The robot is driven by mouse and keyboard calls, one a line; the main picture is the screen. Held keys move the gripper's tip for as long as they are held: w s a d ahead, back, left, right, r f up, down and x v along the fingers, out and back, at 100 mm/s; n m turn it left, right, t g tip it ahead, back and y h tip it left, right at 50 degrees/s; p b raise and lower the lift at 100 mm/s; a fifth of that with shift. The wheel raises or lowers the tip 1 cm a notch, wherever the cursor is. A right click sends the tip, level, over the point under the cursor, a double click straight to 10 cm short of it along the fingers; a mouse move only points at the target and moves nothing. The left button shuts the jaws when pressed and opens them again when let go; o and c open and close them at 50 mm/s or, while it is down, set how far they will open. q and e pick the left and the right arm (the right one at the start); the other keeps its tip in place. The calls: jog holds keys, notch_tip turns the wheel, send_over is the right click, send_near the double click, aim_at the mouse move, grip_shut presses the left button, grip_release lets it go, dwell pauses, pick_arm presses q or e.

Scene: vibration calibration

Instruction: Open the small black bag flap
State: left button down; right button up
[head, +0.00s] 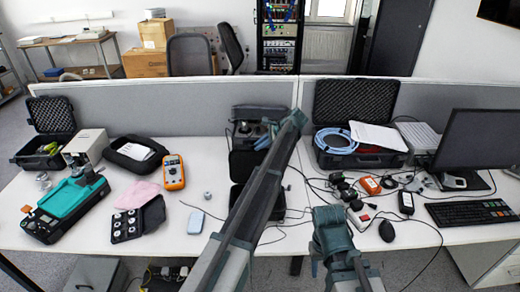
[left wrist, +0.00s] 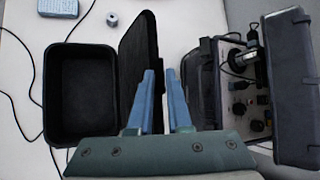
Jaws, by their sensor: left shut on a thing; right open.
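The small black bag (left wrist: 88,95) lies open on the white desk, its dark inside empty in the left wrist view. Its flap (left wrist: 139,50) stands out from the side facing my gripper. My left gripper (left wrist: 162,75) has its blue fingers at the flap's outer edge, shut on the flap. In the head view the flap (head: 243,164) lies behind the bag body (head: 275,203), partly hidden by my left arm, and my left gripper (head: 266,137) is behind it. My right gripper (head: 330,238) is open and apart over the desk's front; its fingertips are hard to see.
A larger open case (head: 358,100) with a blue cable is to the right. A small grey cylinder (head: 207,195) and a pale device (head: 195,222) lie left of the bag. Loose black cables cross the desk.

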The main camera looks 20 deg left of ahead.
pick_arm(q)
jog(key=shift+w+a+f, duration=0.15)
jog(key=shift+w+a, duration=0.05)
jog(key=shift+w, duration=0.5)
pick_arm(e)
jog(key=shift+w+a+f, duration=0.1)
jog(key=shift+w+f, duration=0.05)
jog(key=shift+w, duration=0.2)
pick_arm(q)
jog(key=c, duration=1)
grip_release()
jog(key=p+v, duration=1)
jog(key=v, duration=0.3)
jog(key=shift+d+r, duration=0.3)
pick_arm(e)
notch_tip(320, 180, up, 10)
